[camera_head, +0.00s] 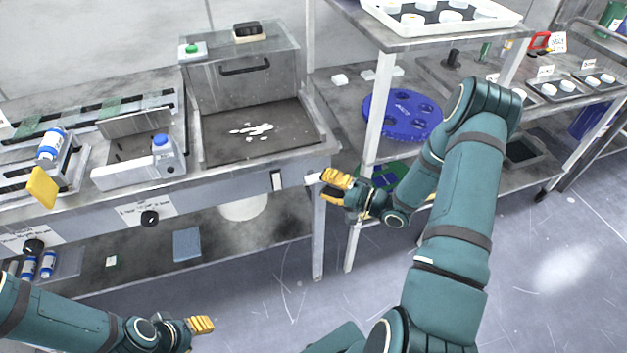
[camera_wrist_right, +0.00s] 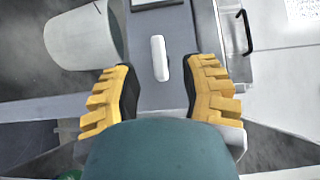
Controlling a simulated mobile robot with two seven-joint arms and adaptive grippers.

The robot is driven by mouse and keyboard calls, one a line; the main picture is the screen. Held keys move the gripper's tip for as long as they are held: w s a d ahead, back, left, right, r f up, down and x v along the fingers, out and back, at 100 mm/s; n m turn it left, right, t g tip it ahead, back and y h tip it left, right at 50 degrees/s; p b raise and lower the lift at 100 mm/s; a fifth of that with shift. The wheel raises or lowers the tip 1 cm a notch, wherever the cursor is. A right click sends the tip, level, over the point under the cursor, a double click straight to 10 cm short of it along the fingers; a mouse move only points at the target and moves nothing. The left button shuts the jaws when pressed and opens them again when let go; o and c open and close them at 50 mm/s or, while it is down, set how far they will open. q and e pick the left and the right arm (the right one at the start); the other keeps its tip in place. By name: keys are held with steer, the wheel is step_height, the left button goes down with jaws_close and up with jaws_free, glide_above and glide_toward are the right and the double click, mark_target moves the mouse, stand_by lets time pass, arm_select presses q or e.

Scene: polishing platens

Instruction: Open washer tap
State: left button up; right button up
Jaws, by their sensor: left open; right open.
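The washer (camera_head: 214,162) is a grey basin with a raised clear lid at the back of the bench. A small white elongated handle, which looks like the tap (camera_head: 313,179), sits at the right end of its front panel. It also shows in the right wrist view (camera_wrist_right: 160,58), standing out on the grey panel. My right gripper (camera_head: 334,185) is open in front of it, with yellow fingers. In the right wrist view the fingers (camera_wrist_right: 160,95) are on either side of the handle's line, with the handle ahead and apparently untouched. My left gripper (camera_head: 203,325) is open and empty, low at the bottom left.
A white cylindrical bucket (camera_head: 244,206) is below the washer. A shelf post (camera_head: 372,130) and a blue disc (camera_head: 402,116) are on the right.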

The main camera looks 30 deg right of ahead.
mark_target(320, 181)
steer(key=shift+x, duration=2.05)
steer(key=shift+o, duration=0.2)
steer(key=shift+d, duration=0.1)
jaws_close()
